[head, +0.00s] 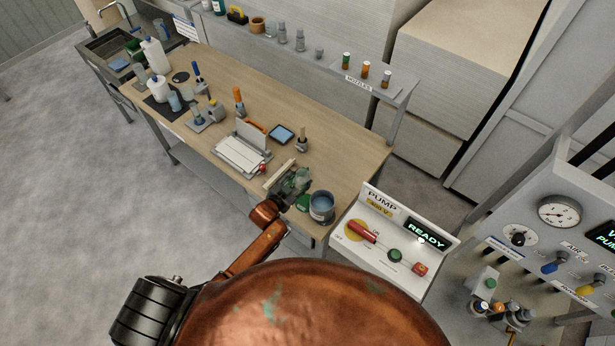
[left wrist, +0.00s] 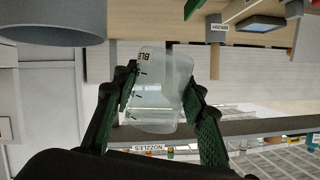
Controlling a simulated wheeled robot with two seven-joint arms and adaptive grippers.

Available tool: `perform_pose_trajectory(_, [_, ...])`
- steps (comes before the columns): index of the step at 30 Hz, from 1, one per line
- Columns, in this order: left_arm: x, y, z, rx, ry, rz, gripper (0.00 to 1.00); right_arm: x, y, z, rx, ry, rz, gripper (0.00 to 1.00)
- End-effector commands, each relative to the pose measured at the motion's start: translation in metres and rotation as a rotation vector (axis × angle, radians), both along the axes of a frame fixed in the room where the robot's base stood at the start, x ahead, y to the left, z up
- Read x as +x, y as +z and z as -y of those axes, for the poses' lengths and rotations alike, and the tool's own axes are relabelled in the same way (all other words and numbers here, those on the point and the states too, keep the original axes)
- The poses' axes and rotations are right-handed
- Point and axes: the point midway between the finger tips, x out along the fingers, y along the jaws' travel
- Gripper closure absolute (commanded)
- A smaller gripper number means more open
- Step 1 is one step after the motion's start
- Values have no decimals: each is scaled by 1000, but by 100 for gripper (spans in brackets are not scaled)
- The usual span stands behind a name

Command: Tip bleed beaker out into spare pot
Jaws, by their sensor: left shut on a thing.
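My left gripper (head: 297,193) is above the front edge of the bench, just left of the spare pot. It is shut on the bleed beaker, a clear beaker (left wrist: 157,90) with dark graduation marks and a partly hidden label, seen between the green-padded fingers in the left wrist view. In the head view the beaker is small and mostly hidden by the gripper; its tilt and contents are hard to tell. The spare pot (head: 322,208) is a grey-blue round pot with a dark blue inside; a grey cylinder (left wrist: 50,25) at the left wrist view's top left looks like it. My right gripper is out of view.
The pump box (head: 398,240) with a red handle stands right of the pot. A white tray-like fixture (head: 243,155) and a small blue-screened device (head: 282,134) lie behind the gripper. The nozzle shelf (head: 330,68) runs along the back.

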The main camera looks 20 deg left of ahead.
Motion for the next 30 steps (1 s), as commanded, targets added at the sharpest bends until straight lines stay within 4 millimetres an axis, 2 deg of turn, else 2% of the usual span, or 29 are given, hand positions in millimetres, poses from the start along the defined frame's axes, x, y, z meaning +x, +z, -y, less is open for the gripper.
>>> perform_pose_trajectory(3, [3, 9, -3, 0, -2, 5, 88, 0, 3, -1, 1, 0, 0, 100])
perform_pose_trajectory(11, [3, 10, -3, -3, -1, 6, 88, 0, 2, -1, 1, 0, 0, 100])
perform_pose_trajectory(21, [4, 21, -3, -230, -2, -74, 88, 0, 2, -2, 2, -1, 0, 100])
perform_pose_trajectory(30, [4, 21, -3, -238, -1, -76, 88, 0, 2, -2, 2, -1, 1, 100])
